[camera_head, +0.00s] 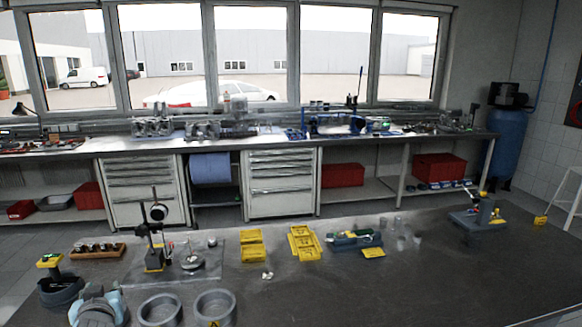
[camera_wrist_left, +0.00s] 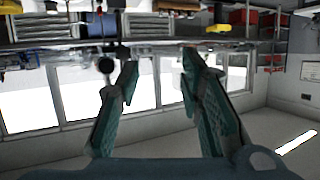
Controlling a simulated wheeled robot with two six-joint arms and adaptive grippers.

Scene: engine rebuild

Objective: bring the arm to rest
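My left gripper (camera_head: 97,295) shows at the bottom left edge of the head view, over the near left corner of the dark workbench (camera_head: 330,290). In the left wrist view the two teal-padded fingers of the left gripper (camera_wrist_left: 158,63) stand apart with nothing between them. That view is upside down and looks toward the windows. My right gripper is in neither view.
Further back stand a dial stand (camera_head: 153,235), yellow trays (camera_head: 305,243) and a blue-green tray (camera_head: 352,240). The front right of the bench is clear.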

